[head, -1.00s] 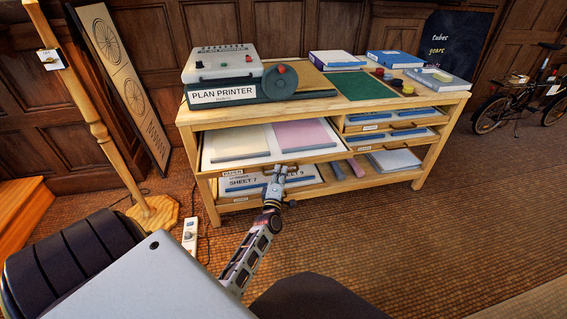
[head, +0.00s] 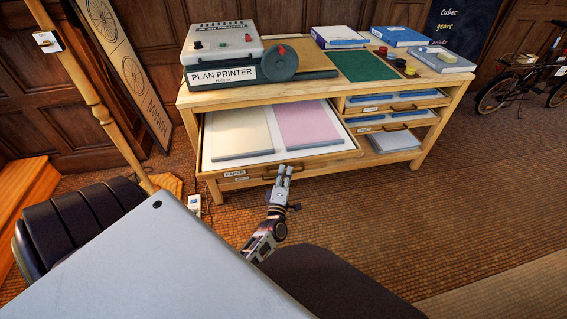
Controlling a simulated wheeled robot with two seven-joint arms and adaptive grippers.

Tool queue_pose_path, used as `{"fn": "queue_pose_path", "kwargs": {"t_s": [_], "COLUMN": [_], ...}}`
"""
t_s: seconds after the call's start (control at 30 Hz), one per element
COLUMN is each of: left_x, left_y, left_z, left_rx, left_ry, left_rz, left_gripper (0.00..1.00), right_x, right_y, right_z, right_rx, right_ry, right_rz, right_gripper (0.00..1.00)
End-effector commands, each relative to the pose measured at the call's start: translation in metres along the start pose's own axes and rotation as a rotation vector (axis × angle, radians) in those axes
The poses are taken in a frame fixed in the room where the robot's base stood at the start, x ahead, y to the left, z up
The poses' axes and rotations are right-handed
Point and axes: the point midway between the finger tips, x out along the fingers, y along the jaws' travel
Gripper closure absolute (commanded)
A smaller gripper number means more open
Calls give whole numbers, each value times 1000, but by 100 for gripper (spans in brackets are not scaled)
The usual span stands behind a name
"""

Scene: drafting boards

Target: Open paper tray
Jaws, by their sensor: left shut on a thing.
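The paper tray (head: 238,159) is a wide wooden drawer with a white inside, labelled PAPER, under the left part of the wooden bench. It stands well out from the bench toward me. A cream paper stack (head: 240,133) and a pink paper stack (head: 309,125) lie flat in it. My left gripper (head: 284,170) is at the tray's front, shut on the tray's dark bar handle (head: 268,178), partly hiding it. My right gripper is not in view.
The plan printer (head: 222,58) stands on the bench top, left of a green mat (head: 363,62). Small drawers (head: 392,102) sit right of the tray. A wooden pole (head: 85,85) stands at left, and a white power strip (head: 194,203) lies on the floor. Open floor lies at right.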

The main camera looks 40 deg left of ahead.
Motion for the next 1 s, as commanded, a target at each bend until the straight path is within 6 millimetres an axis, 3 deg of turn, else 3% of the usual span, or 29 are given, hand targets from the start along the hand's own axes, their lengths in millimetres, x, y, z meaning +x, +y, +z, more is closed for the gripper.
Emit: {"fn": "queue_pose_path", "kwargs": {"t_s": [0.23, 0.67, 0.7, 0.77, 1.0], "left_x": [-18, -22, -22, -22, -21], "left_y": [3, 3, 3, 3, 4], "left_z": [8, 9, 9, 9, 9], "left_rx": [1, 1, 1, 1, 1], "left_ry": [-2, -1, 0, -1, 0], "left_rz": [-3, -2, -2, -2, -1], "left_gripper": [100, 100, 89, 81, 81], "right_x": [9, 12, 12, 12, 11], "right_y": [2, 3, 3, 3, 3], "right_z": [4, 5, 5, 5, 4], "right_rx": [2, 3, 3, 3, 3], "right_ry": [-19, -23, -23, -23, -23], "right_rz": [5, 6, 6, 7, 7], "right_gripper": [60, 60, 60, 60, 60]}}
